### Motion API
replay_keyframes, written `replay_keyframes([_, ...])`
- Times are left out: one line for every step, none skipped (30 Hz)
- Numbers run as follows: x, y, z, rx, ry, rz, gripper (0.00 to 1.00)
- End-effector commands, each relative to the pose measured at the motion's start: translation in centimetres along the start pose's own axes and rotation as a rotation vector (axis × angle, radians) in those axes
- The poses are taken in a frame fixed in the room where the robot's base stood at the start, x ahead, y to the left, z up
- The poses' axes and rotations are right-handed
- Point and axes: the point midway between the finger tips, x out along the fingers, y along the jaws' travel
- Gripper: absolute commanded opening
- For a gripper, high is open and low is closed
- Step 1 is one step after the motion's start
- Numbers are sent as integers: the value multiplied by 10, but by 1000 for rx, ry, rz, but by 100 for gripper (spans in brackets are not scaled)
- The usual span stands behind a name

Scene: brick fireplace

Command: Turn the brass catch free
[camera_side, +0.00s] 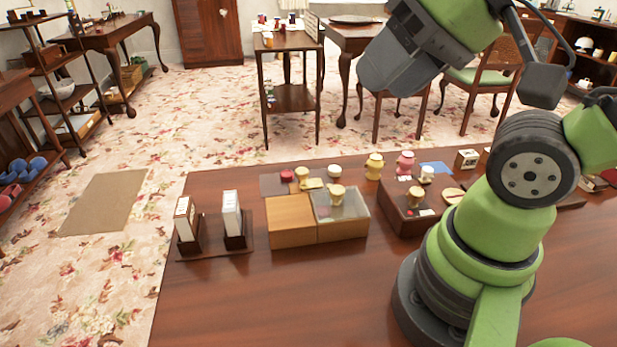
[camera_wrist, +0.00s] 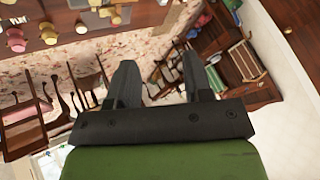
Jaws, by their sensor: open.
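I cannot pick out a brass catch for certain; the small yellowish pieces on the table are too small to tell apart by metal or shape. One yellowish piece (camera_side: 337,194) shows at the clear-topped half (camera_side: 352,228) of a light wooden box (camera_side: 291,226). Another (camera_side: 416,196) is on a dark wooden box (camera_side: 398,222) to its right. My gripper (camera_wrist: 158,68) is open and empty in the wrist view, its two dark fingers apart and pointing away from the table pieces. In the side view my arm's end is raised high above the table at the top.
Two upright white-faced blocks (camera_side: 232,215) stand on a dark base at the table's left. Several small coloured pieces, including a pink one (camera_side: 405,162), line the back. The table's front left (camera_side: 240,305) is clear. Chairs and side tables (camera_side: 290,45) stand beyond.

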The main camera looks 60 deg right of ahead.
Motion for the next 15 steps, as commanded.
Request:
replay_keyframes([0, 0, 0, 5, -1, 1, 54])
replay_keyframes([1, 0, -2, 13, -4, 3, 54])
replay_keyframes([2, 0, -4, 34, -11, 8, 54])
replay_keyframes([4, 0, -6, 58, -19, 13, 54])
replay_keyframes([6, 0, -10, 91, -29, 20, 54])
replay_keyframes([10, 0, -16, 147, -45, 33, 54])
replay_keyframes([13, 1, -21, 196, -60, 44, 54])
replay_keyframes([18, 2, -27, 255, -75, 57, 54])
replay_keyframes([25, 4, -36, 343, -98, 75, 54])
replay_keyframes([31, 6, -43, 413, -114, 90, 54])
replay_keyframes([37, 9, -50, 486, -130, 105, 54])
replay_keyframes([46, 14, -59, 583, -151, 126, 54])
replay_keyframes([54, 18, -65, 657, -165, 142, 54])
replay_keyframes([61, 22, -72, 730, -179, 157, 54])
replay_keyframes([72, 29, -79, 826, -197, 179, 54])
